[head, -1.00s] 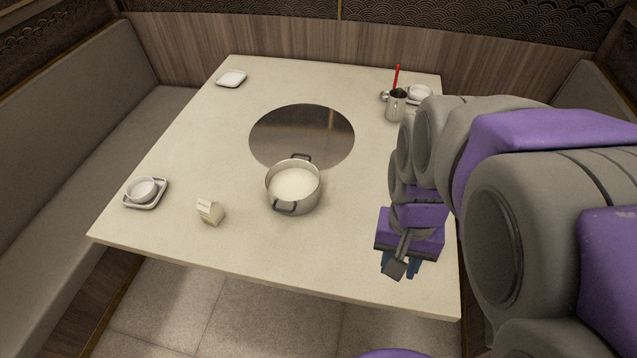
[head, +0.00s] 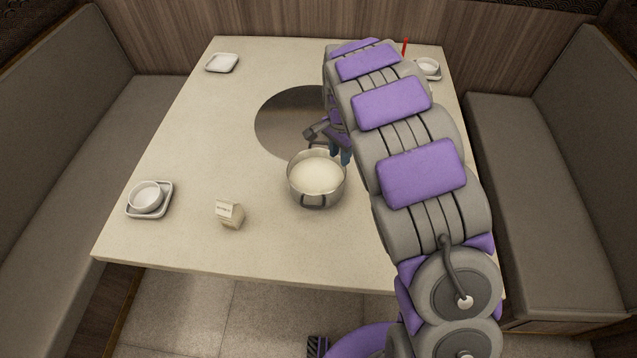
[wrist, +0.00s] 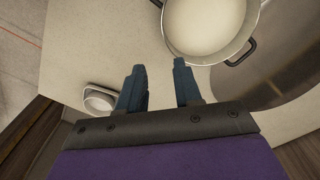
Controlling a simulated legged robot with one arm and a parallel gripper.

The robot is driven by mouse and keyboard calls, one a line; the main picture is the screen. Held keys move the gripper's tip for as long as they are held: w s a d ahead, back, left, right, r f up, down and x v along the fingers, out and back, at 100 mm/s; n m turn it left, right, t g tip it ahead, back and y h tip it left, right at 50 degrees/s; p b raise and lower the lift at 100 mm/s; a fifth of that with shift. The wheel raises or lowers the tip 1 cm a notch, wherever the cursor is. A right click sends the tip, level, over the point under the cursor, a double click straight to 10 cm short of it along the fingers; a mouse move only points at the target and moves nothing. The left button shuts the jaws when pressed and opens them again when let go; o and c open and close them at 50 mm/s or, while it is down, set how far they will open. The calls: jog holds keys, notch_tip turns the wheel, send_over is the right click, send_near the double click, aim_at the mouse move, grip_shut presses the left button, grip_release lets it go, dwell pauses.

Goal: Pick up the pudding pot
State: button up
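The pudding pot (head: 317,198) is a round metal pot with dark handles and a pale, creamy filling. It stands upright on the table, at the near edge of the dark round plate. In the wrist view the pot (wrist: 208,57) is at the top, partly cut off, with one handle at its right. My gripper (head: 342,154) is just beyond the pot's upper right rim in the head view, partly hidden by my arm. In the wrist view its two blue fingers (wrist: 159,68) are apart with nothing between them. I cannot tell whether a finger touches the rim.
The dark round plate (head: 281,125) is set in the pale table (head: 190,125). A small carton (head: 229,214) stands left of the pot. A bowl on a saucer (head: 148,198) is at the left edge. A white dish (head: 222,63) is at the far left. Benches flank the table.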

jog(key=a+f, duration=0.2)
jog(key=a, duration=0.2)
jog(key=b, duration=0.3)
send_over(333, 196)
jog(key=w+a, duration=0.1)
jog(key=a, duration=0.1)
jog(key=f, duration=1.2)
jog(key=shift+d, duration=0.25)
jog(key=d+f+b, duration=0.1)
jog(key=d+f, duration=0.2)
jog(key=shift+s+d+f, duration=0.15)
jog(key=shift+d+f, duration=0.15)
jog(key=shift+d, duration=0.05)
jog(key=shift+a+f, duration=0.35)
jog(key=shift+a, duration=0.4)
jog(key=shift+a+f, duration=0.3)
jog(key=shift+a, duration=0.55)
jog(key=shift+c, duration=1.5)
jog(key=shift+d+r, duration=0.1)
jog(key=shift+d, duration=1.15)
grip_shut()
jog(key=shift+a, duration=0.85)
jog(key=shift+d, duration=0.5)
jog(key=shift+a, duration=0.2)
